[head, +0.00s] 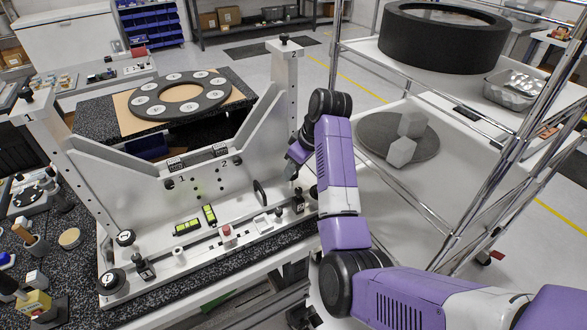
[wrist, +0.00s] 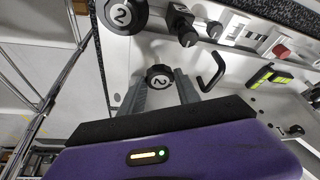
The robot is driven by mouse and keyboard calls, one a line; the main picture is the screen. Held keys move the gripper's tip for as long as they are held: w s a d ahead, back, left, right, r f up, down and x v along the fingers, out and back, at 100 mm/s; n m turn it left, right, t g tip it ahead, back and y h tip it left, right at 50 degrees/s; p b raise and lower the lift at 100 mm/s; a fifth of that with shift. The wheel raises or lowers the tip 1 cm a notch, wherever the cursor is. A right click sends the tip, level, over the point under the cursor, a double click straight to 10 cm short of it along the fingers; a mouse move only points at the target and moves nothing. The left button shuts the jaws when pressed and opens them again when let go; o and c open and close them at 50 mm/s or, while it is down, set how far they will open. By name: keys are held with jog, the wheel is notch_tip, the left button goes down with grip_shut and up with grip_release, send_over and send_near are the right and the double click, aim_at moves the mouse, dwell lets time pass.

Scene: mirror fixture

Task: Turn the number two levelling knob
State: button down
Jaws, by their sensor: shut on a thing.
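A black knob with a white face marked 2 (wrist: 158,77) sits between the two grey fingers of my gripper (wrist: 159,86) in the wrist view. My gripper is shut on this knob. A second, larger black knob marked 2 (wrist: 120,15) shows near the top of the wrist view, apart from the fingers. In the head view my gripper (head: 294,168) is at the right end of the white fixture (head: 200,200), and my arm hides the number two knobs there. I cannot tell how far the held knob is turned.
Two black knobs marked 1, one smaller (head: 125,237) and one larger (head: 112,281), stand at the fixture's left end. A bent black handle (wrist: 212,70) is close right of the fingers in the wrist view. A metal-framed cart (head: 480,190) stands to the right of my arm.

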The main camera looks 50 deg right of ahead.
dwell(0.4)
jog(key=c, duration=0.9)
grip_release()
jog(key=shift+o, duration=0.2)
